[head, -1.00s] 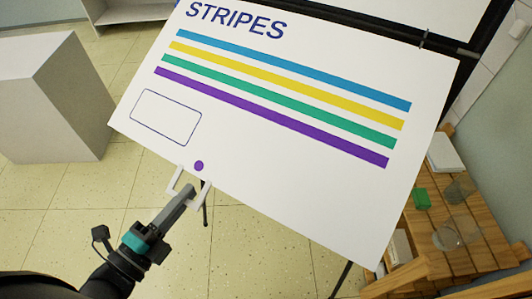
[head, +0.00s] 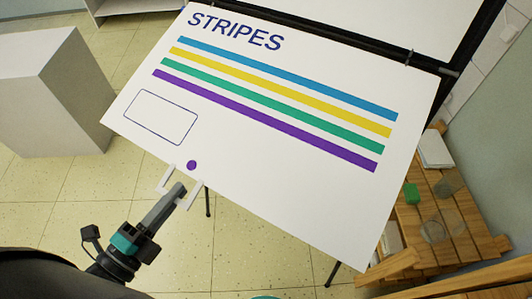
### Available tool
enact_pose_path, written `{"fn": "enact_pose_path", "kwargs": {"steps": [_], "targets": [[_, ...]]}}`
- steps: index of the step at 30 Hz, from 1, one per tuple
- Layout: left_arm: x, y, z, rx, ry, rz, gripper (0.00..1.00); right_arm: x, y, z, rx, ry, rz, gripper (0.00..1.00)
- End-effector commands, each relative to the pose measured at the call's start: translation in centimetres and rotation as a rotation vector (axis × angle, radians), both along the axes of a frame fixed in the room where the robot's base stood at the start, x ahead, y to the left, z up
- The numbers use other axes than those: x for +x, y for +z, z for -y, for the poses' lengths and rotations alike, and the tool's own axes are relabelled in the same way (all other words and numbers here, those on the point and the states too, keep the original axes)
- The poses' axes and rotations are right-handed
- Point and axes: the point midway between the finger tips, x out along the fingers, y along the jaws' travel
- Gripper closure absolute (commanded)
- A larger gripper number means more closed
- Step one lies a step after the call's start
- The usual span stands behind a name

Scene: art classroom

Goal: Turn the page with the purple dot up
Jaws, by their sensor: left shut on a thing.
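The page (head: 290,195) is a large white sheet headed "STRIPES", with blue, yellow, green and purple stripes and an empty outlined box. It hangs at a slant on a dark-framed easel (head: 462,62). My right gripper is not in view.
A grey-white box (head: 55,95) stands at the left. The tiled floor below the page is open.

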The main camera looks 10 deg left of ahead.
Motion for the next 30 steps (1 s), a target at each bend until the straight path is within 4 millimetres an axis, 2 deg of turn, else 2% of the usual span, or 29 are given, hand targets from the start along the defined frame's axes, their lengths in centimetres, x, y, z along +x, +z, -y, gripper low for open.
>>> {"fn": "enact_pose_path", "kwargs": {"steps": [8,16,30], "targets": [[0.0,0.2,-0.3,0.002,0.007,-0.004,1.0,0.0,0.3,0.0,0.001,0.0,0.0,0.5],[-0.5,2.7,-0.5,0.002,0.008,-0.004,1.0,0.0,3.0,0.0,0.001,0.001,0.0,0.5],[-1.4,6.5,-0.7,0.002,0.004,0.0,1.0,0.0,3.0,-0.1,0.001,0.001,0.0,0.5]]}}
